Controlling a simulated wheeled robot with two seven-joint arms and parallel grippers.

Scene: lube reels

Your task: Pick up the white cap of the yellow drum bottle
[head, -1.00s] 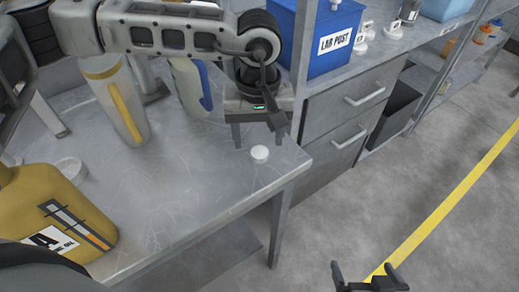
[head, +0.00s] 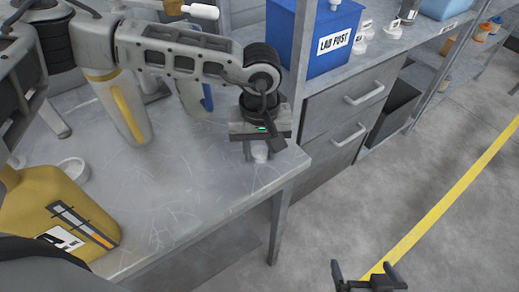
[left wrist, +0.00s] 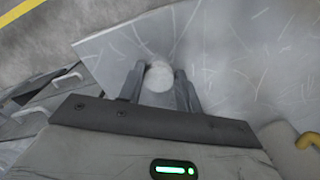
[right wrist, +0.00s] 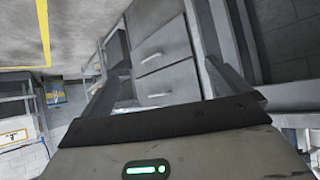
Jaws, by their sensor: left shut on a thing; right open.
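The small round white cap (head: 260,152) is at the right corner of the metal table. My left gripper (head: 258,150) points down over it and is shut on it. In the left wrist view the white cap (left wrist: 158,76) sits between the two fingers of my left gripper (left wrist: 160,85). The yellow drum bottle (head: 55,215), with a dark and orange gauge strip and a white label, stands at the lower left of the head view. My right gripper (head: 367,274) is open and empty, over the floor at the lower right.
A white jug with a yellow strip (head: 120,105) and a jug with a blue handle (head: 195,95) stand behind. A white ring-like dish (head: 74,169) lies near the drum bottle. A blue box (head: 318,40) stands on the drawer bench to the right. The table middle is clear.

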